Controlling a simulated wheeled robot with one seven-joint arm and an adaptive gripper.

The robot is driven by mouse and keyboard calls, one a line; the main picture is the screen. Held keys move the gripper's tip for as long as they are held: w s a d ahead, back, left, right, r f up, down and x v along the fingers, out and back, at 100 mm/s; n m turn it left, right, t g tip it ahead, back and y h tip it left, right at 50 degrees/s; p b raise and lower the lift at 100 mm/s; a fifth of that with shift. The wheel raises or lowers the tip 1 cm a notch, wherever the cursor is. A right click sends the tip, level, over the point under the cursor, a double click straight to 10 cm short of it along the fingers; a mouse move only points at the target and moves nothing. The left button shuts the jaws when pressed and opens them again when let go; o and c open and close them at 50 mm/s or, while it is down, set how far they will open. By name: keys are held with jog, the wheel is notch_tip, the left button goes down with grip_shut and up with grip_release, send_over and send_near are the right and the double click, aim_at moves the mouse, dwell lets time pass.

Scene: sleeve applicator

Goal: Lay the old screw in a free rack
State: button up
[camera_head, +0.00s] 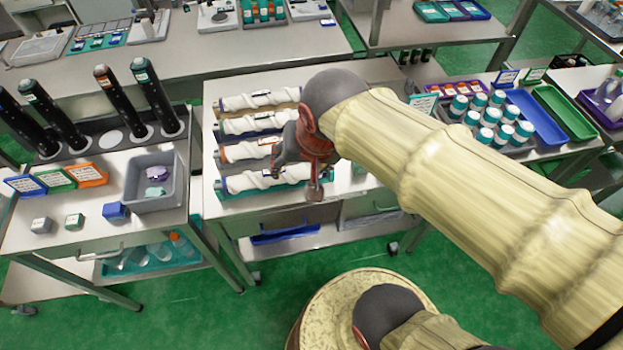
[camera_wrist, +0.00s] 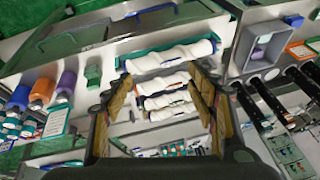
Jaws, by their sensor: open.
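Several white spiral screws lie side by side in racks on the middle table. The nearest screw (camera_head: 250,181) has a blue end and lies in a teal rack (camera_head: 232,192). Behind it are an orange-ended screw (camera_head: 247,150), another screw (camera_head: 250,122) and the farthest screw (camera_head: 255,99). I cannot tell which is the old one. My gripper (camera_head: 298,172) is open, above the right part of the nearer racks, and partly hides the screws there. In the wrist view my open fingers (camera_wrist: 162,100) frame the screws, with nothing seen held between them.
At left, black tubes (camera_head: 116,100) stand in a holder beside a grey bin (camera_head: 153,184) and coloured label signs (camera_head: 57,179). At right are teal-capped jars (camera_head: 490,118), a blue tray (camera_head: 535,117) and a green tray (camera_head: 565,112). My arm hides the middle table's right side.

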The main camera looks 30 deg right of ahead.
jog(key=s+n, duration=0.5)
jog(key=shift+r+t, duration=0.35)
jog(key=shift+t, duration=0.05)
